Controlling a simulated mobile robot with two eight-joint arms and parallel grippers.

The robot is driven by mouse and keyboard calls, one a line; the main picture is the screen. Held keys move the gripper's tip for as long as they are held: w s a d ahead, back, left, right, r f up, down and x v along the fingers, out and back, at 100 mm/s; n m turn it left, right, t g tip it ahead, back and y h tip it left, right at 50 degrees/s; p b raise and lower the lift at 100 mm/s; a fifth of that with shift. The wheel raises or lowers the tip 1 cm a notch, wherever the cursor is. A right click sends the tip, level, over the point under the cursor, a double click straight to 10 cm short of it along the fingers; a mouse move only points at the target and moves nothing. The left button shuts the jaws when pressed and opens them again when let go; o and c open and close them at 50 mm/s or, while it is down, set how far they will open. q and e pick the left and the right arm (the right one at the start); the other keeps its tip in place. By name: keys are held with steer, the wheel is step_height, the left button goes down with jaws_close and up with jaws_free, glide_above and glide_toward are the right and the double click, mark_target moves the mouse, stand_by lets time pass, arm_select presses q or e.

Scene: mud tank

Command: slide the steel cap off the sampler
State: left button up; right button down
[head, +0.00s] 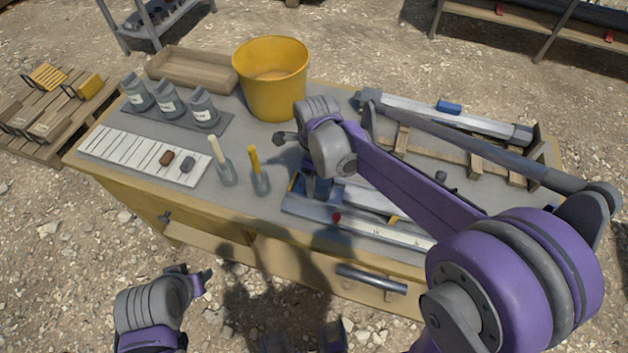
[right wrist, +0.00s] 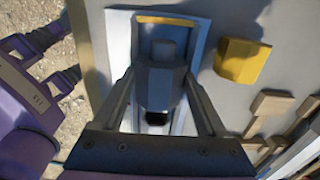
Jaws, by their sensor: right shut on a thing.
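My right gripper (head: 316,187) is low over the near part of the bench. In the right wrist view its two fingers (right wrist: 160,85) are shut on a faceted grey piece, which looks like the steel cap (right wrist: 160,88). A smaller grey knob shows beyond it, and a dark part shows at its near end. The piece is above a white and blue tray (right wrist: 120,50) with a yellow end. I cannot tell whether it still sits on the sampler. My left gripper (head: 203,283) is in front of the bench, empty, its fingers apart in the right wrist view (right wrist: 70,52).
A yellow bucket (head: 270,95) stands at the back. Several grey bottles (head: 170,103), a white card strip (head: 125,146) and two upright handled tools (head: 258,172) are left of my right gripper. A wooden rack (head: 402,138) with a long grey tube (head: 440,115) lies at the right.

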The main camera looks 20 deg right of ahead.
stand_by(0.3)
jaws_free()
step_height(320, 180, up, 11)
steer(key=shift+p, duration=0.4)
steer(key=shift+f, duration=0.1)
stand_by(0.4)
